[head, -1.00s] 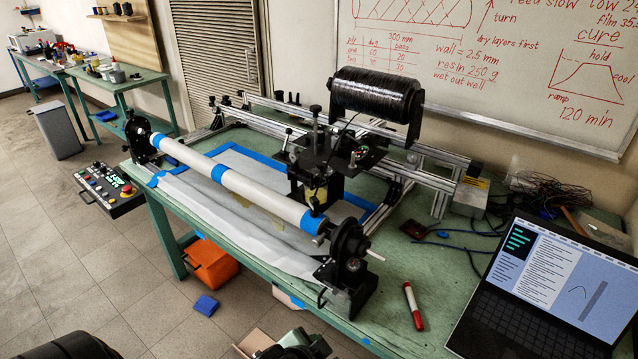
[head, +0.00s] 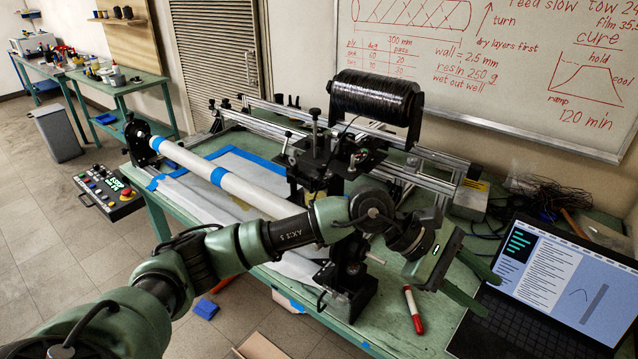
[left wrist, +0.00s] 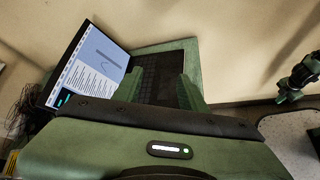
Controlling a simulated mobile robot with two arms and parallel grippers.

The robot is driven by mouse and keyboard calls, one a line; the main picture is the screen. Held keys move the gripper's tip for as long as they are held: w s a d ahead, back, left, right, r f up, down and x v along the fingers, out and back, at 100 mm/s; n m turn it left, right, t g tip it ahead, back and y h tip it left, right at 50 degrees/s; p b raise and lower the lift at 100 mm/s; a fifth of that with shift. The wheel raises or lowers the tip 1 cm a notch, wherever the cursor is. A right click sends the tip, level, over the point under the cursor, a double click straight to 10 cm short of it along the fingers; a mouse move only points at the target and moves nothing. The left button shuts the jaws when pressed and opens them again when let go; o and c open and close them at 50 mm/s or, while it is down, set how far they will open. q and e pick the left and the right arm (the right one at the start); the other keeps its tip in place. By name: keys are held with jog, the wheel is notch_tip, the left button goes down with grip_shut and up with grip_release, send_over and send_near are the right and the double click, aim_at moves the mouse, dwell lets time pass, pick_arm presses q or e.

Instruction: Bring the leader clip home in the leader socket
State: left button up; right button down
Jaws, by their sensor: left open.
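My left gripper (head: 474,286) is open and empty. It is above the right end of the green table, between the winder and the laptop. In the left wrist view its two green fingers (left wrist: 158,92) are apart in front of the laptop. I cannot make out the leader clip or leader socket. The carriage (head: 316,160) stands beside the white mandrel (head: 193,164), below the black tow spool (head: 372,97). My left arm crosses in front of the mandrel's near end and covers part of it.
The open laptop (head: 560,285) is close to the left gripper and also shows in the left wrist view (left wrist: 92,68). A red and white marker (head: 413,309) lies near the table's front edge. Aluminium rails (head: 290,118) run behind the mandrel. A control box (head: 108,191) is at left.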

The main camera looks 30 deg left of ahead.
pick_arm(q)
jog(key=w+a+y, duration=0.2)
jog(key=a+y, duration=0.2)
jog(key=a, duration=0.5)
jog(key=w+a+m+y, duration=0.1)
jog(key=w+a+y, duration=0.2)
jog(key=a, duration=0.6)
jog(key=w+a+m+t+y, duration=0.1)
jog(key=w+a+y, duration=0.1)
jog(key=a+y, duration=0.3)
jog(key=shift+w+a, duration=0.15)
jog(key=shift+a, duration=1.05)
jog(key=shift+w+a, duration=0.1)
jog(key=shift+a, duration=1.1)
jog(key=a+r+y, duration=0.4)
jog(key=a, duration=0.4)
jog(key=shift+g, duration=0.3)
jog(key=shift+s+p+x, duration=0.2)
jog(key=shift+p+x, duration=0.25)
jog(key=shift+x, duration=1.55)
jog(key=shift+s+p+x, duration=0.15)
jog(key=shift+p+x, duration=0.3)
jog(key=shift+x, duration=1.5)
jog(key=shift+d+f, duration=0.15)
grip_shut()
